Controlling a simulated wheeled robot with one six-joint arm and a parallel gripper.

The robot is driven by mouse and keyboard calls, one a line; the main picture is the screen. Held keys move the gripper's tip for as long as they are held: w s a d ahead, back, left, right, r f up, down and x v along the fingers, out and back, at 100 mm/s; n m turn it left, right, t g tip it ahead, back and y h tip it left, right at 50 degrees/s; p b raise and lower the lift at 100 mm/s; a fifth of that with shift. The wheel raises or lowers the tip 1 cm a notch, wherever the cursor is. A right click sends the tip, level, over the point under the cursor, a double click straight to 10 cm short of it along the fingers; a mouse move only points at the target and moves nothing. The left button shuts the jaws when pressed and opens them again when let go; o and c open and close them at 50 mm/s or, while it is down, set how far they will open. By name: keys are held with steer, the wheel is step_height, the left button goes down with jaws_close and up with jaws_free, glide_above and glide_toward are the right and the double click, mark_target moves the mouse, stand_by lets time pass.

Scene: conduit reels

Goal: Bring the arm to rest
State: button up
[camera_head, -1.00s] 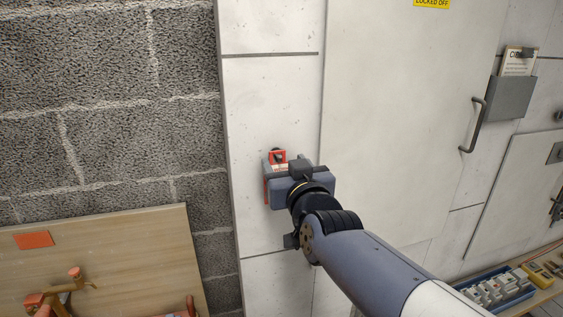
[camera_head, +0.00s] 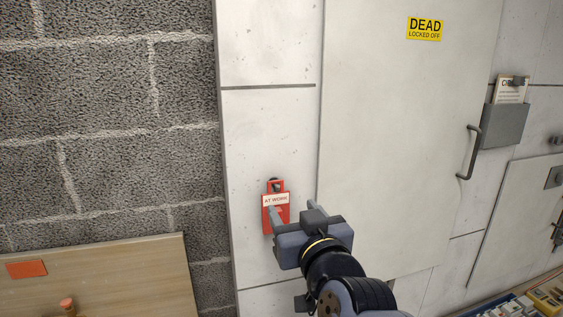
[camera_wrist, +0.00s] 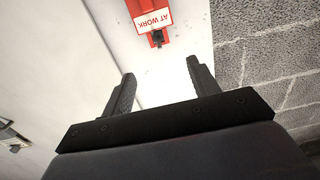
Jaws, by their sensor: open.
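My gripper (camera_head: 293,212) is open in the head view, in front of the white wall panel and just right of and below a red tag. The wrist view shows its two fingers (camera_wrist: 160,83) spread apart with nothing between them. The red tag (camera_head: 268,226) with a white "AT WORK" label hangs on the panel from a dark knob. It also shows in the wrist view (camera_wrist: 145,5), upside down beyond the fingertips and apart from them. In the head view the gripper overlaps the tag's lower right edge.
A white cabinet door (camera_head: 400,130) with a yellow "DEAD LOCKED OFF" sign (camera_head: 425,29) and a grey handle (camera_head: 471,153) is on the right. A grey card holder (camera_head: 503,126) is beyond it. A wooden board (camera_head: 100,275) stands low at left before the block wall (camera_head: 110,120).

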mark_target(279, 186)
steer(key=p+x, duration=0.1)
steer(key=x, duration=0.9)
steer(key=shift+w+a+r, duration=0.1)
steer(key=shift+w, duration=0.3)
steer(key=shift+s+r+p, duration=0.25)
steer(key=shift+s+p, duration=0.15)
steer(key=shift+p, duration=0.25)
steer(key=shift+f, duration=0.15)
